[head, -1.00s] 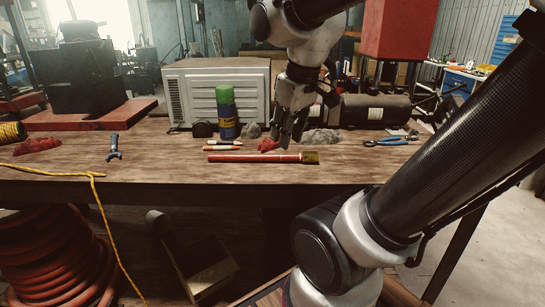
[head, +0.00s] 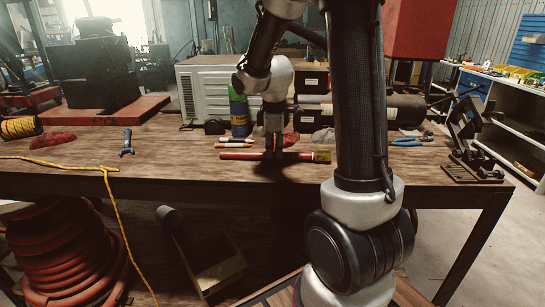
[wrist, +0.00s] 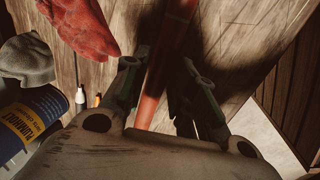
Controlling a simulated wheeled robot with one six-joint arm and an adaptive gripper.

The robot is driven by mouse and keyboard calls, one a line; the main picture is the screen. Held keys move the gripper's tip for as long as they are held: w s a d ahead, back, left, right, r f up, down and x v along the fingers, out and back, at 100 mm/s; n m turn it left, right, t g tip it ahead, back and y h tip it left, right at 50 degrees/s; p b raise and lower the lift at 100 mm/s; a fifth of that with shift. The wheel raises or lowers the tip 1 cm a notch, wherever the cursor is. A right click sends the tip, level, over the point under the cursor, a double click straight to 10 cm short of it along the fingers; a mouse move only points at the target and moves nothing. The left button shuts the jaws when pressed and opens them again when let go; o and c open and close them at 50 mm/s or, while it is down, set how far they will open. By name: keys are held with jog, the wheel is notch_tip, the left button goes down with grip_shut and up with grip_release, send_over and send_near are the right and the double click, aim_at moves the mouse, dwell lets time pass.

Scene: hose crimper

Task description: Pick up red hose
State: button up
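The red hose (head: 240,156) is a straight red piece lying flat on the wooden workbench, with a brass-coloured fitting (head: 322,156) at its right end. My gripper (head: 273,152) points straight down over the hose's middle. In the wrist view the hose (wrist: 169,60) runs lengthwise between the two fingers of my gripper (wrist: 161,78). The fingers are spread, one on each side of it. I see no firm contact, and the fingertips are partly in shadow.
Behind the hose are two marker-like sticks (head: 235,145), a blue can with a green cap (head: 239,115) and a grey vented box (head: 207,92). Blue-handled pliers (head: 406,142) lie to the right. The bench's front edge is close to the hose.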

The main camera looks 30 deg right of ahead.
jog(key=shift+w+d+f, duration=0.1)
jog(key=shift+w+f, duration=0.05)
jog(key=shift+f, duration=0.8)
grip_shut()
jog(key=shift+r, duration=0.1)
